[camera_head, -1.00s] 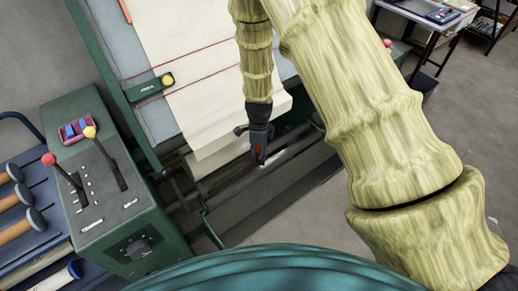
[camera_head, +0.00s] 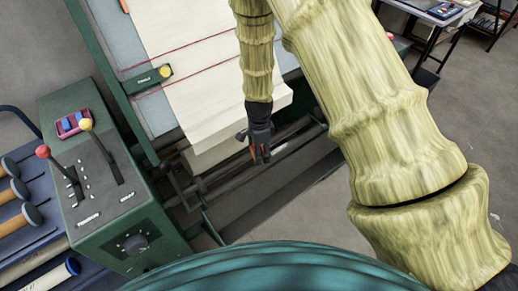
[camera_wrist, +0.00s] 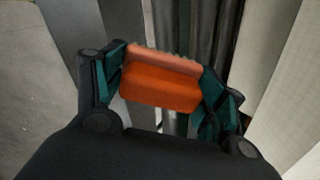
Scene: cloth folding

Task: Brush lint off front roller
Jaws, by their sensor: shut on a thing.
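My gripper (camera_head: 259,153) is shut on an orange brush (camera_wrist: 160,82), which fills the space between the fingers in the wrist view. The brush has a ridged far edge; its underside is hidden. In the head view my gripper is just past the front edge of the cream cloth (camera_head: 205,85), above the front of the machine. Dark and metallic rollers (camera_head: 235,178) run diagonally below it. In the wrist view they show behind the brush (camera_wrist: 205,30). I cannot tell whether the brush touches a roller. Lint is too small to make out.
A green control box (camera_head: 112,180) with a red-knobbed and a yellow-knobbed lever stands at the left. A pink tray (camera_head: 72,124) sits on it. A table (camera_head: 430,15) stands at the upper right.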

